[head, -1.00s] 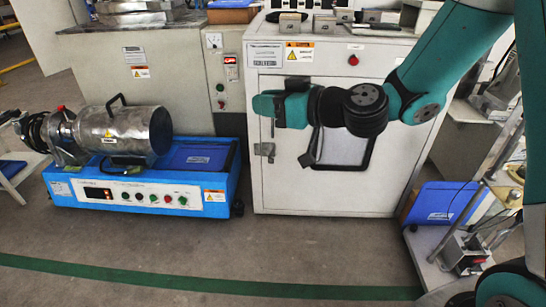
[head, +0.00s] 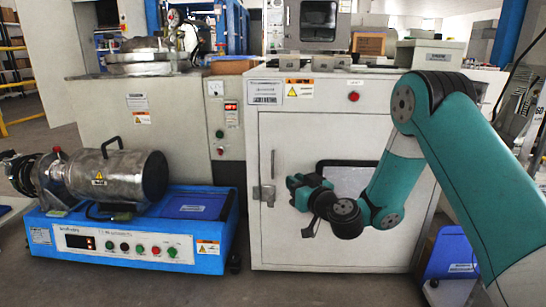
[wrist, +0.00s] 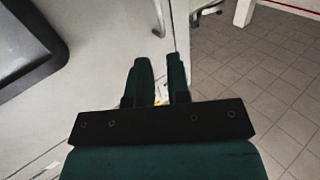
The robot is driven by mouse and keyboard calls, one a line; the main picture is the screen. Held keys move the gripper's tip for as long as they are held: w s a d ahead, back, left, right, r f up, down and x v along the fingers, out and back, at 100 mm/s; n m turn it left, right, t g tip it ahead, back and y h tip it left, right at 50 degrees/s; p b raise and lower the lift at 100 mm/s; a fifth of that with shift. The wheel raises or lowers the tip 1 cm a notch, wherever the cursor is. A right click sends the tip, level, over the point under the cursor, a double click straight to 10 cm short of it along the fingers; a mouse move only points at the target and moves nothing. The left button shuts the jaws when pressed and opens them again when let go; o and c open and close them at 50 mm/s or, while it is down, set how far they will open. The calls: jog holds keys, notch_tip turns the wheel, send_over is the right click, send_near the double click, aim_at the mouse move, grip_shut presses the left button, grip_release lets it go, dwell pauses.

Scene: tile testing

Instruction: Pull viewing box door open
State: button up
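The viewing box (head: 385,123) is a white cabinet. Its front door (head: 300,150) looks shut in the head view and has a dark-framed window (head: 352,180), partly hidden behind my arm. A metal handle with a latch (head: 264,192) is at the door's left edge. My gripper (head: 293,190) is in front of the door, just right of the handle. In the wrist view, my gripper (wrist: 160,64) has its two green fingers apart with a narrow gap and nothing seen between them. The handle (wrist: 158,16) lies beyond the fingertips, apparently not touched.
A blue machine (head: 120,240) with a metal cylinder (head: 110,178) stands left of the cabinet. Small grey boxes (head: 430,53) sit on the cabinet top. A blue case (head: 450,250) is low at the right. Tiled floor (wrist: 265,80) is open beside the door edge.

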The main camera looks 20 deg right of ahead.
aim_at(273, 166)
jog(key=p+x, duration=0.2)
jog(key=x, duration=0.9)
jog(key=shift+f, duration=0.1)
jog(key=shift+w+a, duration=0.15)
jog(key=shift+w, duration=0.35)
grip_shut()
